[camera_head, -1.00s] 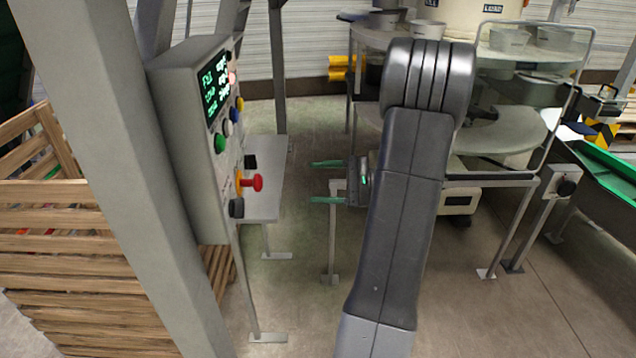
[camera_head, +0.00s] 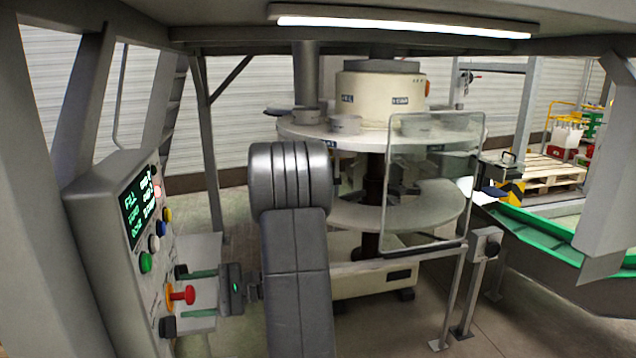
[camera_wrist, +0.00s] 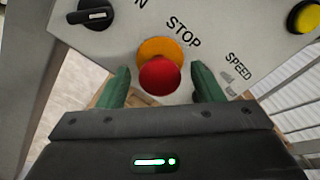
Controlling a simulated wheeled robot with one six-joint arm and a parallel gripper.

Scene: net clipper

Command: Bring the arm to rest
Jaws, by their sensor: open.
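My gripper (camera_head: 203,291) has two green fingers and is open and empty. In the head view it points left toward the control panel (camera_head: 112,213), beside my dark arm. In the wrist view its fingertips (camera_wrist: 160,85) stand apart on either side of a red stop button (camera_wrist: 160,76) with an orange collar. The button also shows in the head view (camera_head: 186,294). I cannot tell whether the fingers touch it.
The panel carries a lit screen (camera_head: 140,212), a green button (camera_head: 146,262) and a black knob (camera_wrist: 94,15). A round two-level machine (camera_head: 345,137) with a clear guard (camera_head: 433,180) stands behind my arm. A green-edged conveyor (camera_head: 545,238) is at the right.

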